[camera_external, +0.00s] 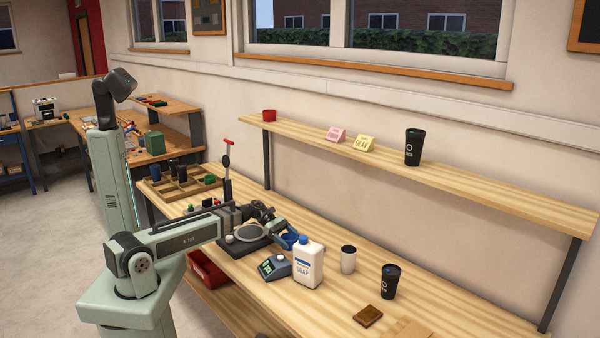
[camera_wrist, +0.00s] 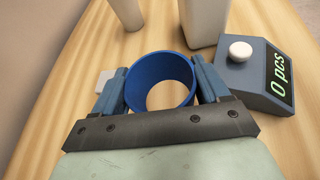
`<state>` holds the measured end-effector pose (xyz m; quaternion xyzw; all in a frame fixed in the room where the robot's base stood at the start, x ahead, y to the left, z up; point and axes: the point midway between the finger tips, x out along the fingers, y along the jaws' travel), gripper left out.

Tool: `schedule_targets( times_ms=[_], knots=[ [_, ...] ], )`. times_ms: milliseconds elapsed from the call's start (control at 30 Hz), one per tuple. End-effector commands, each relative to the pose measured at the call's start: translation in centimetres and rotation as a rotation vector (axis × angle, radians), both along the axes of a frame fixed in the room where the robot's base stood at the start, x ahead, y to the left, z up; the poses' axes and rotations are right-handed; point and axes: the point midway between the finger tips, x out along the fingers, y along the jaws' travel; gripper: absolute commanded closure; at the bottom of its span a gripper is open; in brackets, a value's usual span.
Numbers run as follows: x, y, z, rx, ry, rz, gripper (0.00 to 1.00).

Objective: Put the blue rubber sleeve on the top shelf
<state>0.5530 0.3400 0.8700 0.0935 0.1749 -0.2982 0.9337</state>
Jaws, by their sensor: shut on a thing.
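The blue rubber sleeve is an open ring (camera_wrist: 160,57) between the two fingers of my gripper (camera_wrist: 162,85) in the wrist view. The fingers press on its left and right sides. In the external view the sleeve (camera_external: 289,238) shows just behind the white soap bottle, low over the bench, and my gripper (camera_external: 283,232) is around it. I cannot tell whether the sleeve touches the bench. The top shelf (camera_external: 480,191) is a long wooden board on dark posts above the back of the bench.
The soap bottle (camera_external: 308,265), a counting scale (camera_external: 274,267), a white cup (camera_external: 348,259) and another black tumbler (camera_external: 390,281) stand near my gripper. The shelf's right half is clear.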

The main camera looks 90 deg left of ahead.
Motion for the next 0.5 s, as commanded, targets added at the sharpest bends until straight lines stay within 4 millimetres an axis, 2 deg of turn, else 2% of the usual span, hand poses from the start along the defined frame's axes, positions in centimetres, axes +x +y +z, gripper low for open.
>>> schedule_targets(
  times_ms=[200, 500],
  knots=[
    [0.0, 0.0, 4.3, 0.003, -0.002, -0.001, 0.59],
    [0.0, 0.0, 9.3, 0.002, -0.003, 0.000, 0.59]
  ],
)
